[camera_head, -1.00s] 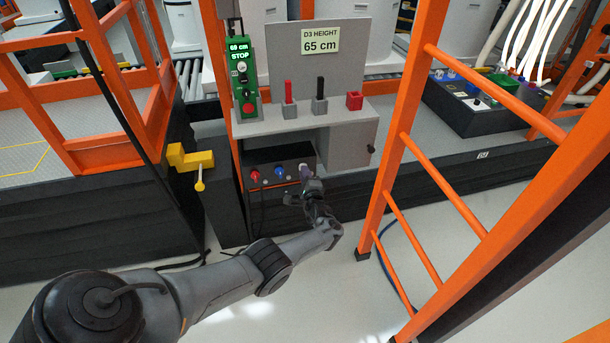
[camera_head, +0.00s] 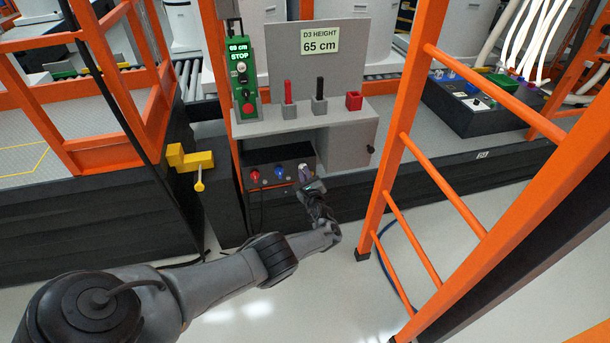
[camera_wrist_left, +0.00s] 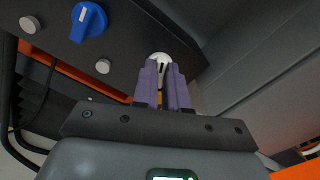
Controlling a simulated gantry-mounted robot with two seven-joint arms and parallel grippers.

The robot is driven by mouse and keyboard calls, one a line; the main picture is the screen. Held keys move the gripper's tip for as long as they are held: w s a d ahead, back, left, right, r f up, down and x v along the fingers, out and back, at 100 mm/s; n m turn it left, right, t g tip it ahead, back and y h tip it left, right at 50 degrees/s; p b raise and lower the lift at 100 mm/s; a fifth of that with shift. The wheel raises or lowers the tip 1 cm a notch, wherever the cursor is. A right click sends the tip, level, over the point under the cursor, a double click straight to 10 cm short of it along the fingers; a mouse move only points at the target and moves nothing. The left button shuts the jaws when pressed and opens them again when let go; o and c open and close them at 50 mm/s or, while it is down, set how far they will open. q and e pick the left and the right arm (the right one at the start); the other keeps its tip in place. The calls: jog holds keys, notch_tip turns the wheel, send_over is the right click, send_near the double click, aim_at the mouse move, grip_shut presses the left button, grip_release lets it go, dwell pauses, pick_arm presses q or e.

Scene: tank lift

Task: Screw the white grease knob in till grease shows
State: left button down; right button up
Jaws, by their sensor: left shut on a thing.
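The white grease knob (camera_wrist_left: 160,61) is on the right end of a dark panel box (camera_wrist_left: 120,50) under the grey shelf. It also shows small in the head view (camera_head: 302,168). My left gripper (camera_wrist_left: 161,68) is shut on the knob, with its two purple fingers on either side of it. In the head view my left gripper (camera_head: 307,181) reaches the knob from below and right. The fingers hide part of the knob. No grease can be made out. My right gripper is not in view.
A blue knob (camera_wrist_left: 88,21) and a red knob (camera_head: 255,175) sit left on the same panel. An orange ladder (camera_head: 400,150) stands to the right. A yellow bracket (camera_head: 190,158) is at the left. Above is a D3 height sign (camera_head: 320,40) reading 65 cm.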

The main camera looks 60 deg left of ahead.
pick_arm(q)
jog(key=shift+f+m, duration=0.2)
jog(key=shift+m, duration=0.1)
jog(key=c, duration=1.4)
grip_release()
jog(key=shift+o, duration=1.2)
jog(key=shift+r, duration=0.15)
jog(key=shift+d+r, duration=0.1)
jog(key=p+v, duration=0.6)
jog(key=v, duration=0.4)
jog(key=shift+d, duration=0.25)
jog(key=shift+s, duration=0.15)
